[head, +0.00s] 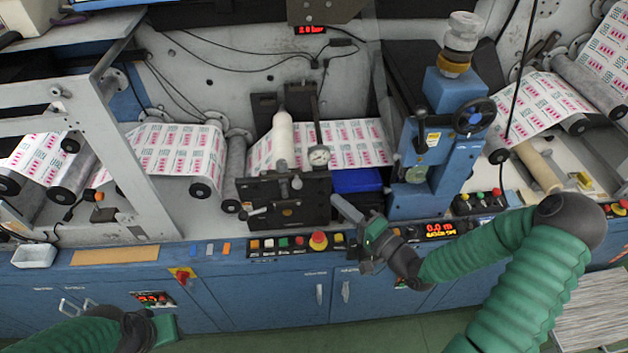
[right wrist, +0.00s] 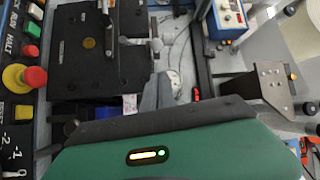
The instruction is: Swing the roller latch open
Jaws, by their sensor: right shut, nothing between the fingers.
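A black plate (head: 265,196) with a brass knob and small metal levers (head: 257,212) stands below a white roller (head: 282,138) in the middle of the machine. I cannot tell which lever is the roller latch. The plate also shows in the right wrist view (right wrist: 75,65), with metal fittings (right wrist: 155,45) on its edge. My right gripper (head: 343,207) is shut and empty, just right of the plate, apart from the levers. Its grey fingers also show in the right wrist view (right wrist: 160,92). My left gripper (head: 164,327) is low at the left, its fingers hidden.
A blue column with a black handwheel (head: 470,117) stands right of my right gripper. A button strip with a red-topped yellow stop button (head: 319,240) runs along the front edge. A white tray (head: 34,256) is at far left.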

